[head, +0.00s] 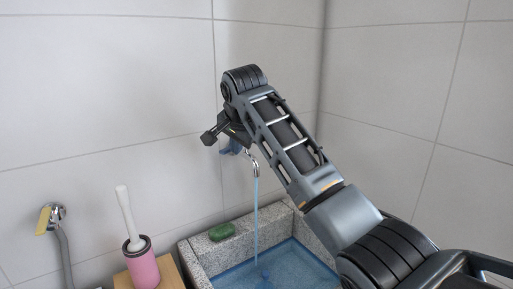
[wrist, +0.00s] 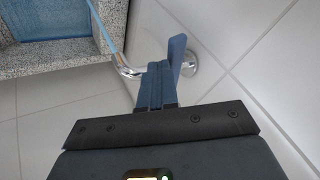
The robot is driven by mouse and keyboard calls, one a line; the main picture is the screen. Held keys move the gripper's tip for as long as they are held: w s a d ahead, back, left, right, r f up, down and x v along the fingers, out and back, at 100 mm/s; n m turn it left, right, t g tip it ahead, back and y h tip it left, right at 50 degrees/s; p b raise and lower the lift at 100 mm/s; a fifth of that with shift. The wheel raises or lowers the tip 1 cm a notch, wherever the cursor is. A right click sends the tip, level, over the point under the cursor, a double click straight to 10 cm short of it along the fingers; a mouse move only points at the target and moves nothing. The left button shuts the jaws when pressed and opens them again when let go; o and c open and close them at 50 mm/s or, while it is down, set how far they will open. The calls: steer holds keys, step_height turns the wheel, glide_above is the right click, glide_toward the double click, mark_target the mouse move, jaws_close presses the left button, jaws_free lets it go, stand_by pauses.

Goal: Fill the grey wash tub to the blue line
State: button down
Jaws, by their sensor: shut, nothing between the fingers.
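The grey speckled stone tub (head: 203,267) stands against the wall at the lower middle of the head view, with blue water (head: 285,262) in it. A chrome tap (head: 252,165) on the wall runs a thin stream of water (head: 257,210) into the tub. The tap also shows in the wrist view (wrist: 128,70). My gripper (wrist: 158,80) is shut and empty, its blue fingers close in front of the tap; I cannot tell whether they touch it. A blue flat piece (wrist: 177,55) shows at the tap. I cannot make out a separate blue line in the tub.
A green sponge (head: 221,231) lies on the tub's rim. A pink holder (head: 143,267) with a white-handled brush (head: 126,210) stands on a wooden surface (head: 171,272) left of the tub. A wall fitting with a hose (head: 55,215) is at far left. Tiled walls close off the corner.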

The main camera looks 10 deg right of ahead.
steer(key=shift+w+a+m+h, duration=0.7)
steer(key=shift+a+m, duration=0.25)
steer(key=shift+m, duration=0.15)
steer(key=shift+w+a, duration=0.1)
steer(key=shift+a, duration=0.05)
